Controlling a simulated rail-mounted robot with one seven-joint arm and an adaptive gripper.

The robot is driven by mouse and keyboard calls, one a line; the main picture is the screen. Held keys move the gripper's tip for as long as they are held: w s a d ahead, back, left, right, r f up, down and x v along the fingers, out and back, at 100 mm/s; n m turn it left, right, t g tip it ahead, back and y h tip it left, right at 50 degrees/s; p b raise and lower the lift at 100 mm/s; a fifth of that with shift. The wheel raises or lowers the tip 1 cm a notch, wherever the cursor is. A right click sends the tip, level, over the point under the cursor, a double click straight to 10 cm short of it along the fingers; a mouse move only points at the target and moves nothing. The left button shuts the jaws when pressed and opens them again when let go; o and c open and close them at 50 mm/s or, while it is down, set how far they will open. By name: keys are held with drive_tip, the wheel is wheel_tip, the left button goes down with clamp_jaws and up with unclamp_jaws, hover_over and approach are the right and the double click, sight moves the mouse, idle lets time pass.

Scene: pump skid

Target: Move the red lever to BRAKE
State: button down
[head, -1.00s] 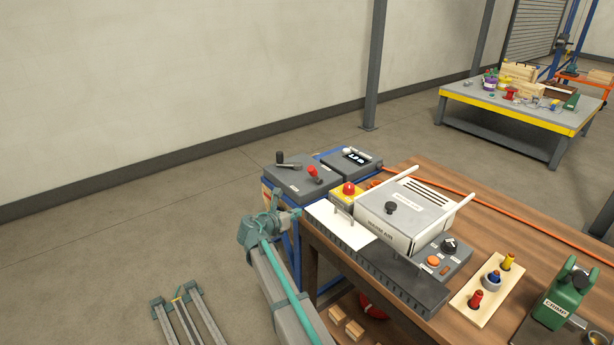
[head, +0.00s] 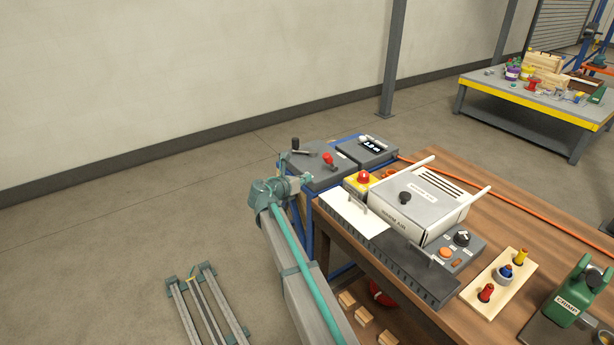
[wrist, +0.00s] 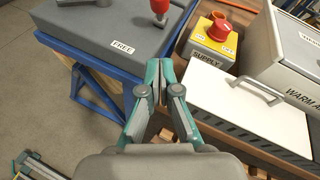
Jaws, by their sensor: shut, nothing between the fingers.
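The red lever (head: 328,159) stands on a grey box (head: 316,177) at the far left corner of the bench in the head view. In the wrist view its red knob (wrist: 159,6) is cut off by the top edge. A FREE label (wrist: 122,47) is on the box's near edge; I see no BRAKE label. My gripper (wrist: 159,72) is shut and empty, with its fingertips short of the box's near side and apart from the lever. In the head view my wrist is just in front of the box, and the fingers are hard to make out.
A black-handled crank (head: 296,145) is on the same box, left of the lever. A yellow box with a red button (head: 363,177) and a white-grey warm air unit (head: 416,205) stand to the right. A blue frame carries the grey box.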

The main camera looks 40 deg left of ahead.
drive_tip(key=p, duration=0.2)
approach(330, 163)
wheel_tip(330, 163, down, 4)
drive_tip(key=w, duration=0.2)
drive_tip(key=shift+w+a+r, duration=0.65)
drive_tip(key=shift+w+a, duration=0.1)
drive_tip(key=shift+w, duration=0.2)
drive_tip(key=shift+w+a+r+p, duration=0.15)
drive_tip(key=shift+w+r+p, duration=0.15)
drive_tip(key=shift+w, duration=0.3)
drive_tip(key=shift+r+p, duration=0.1)
drive_tip(key=shift+p, duration=0.2)
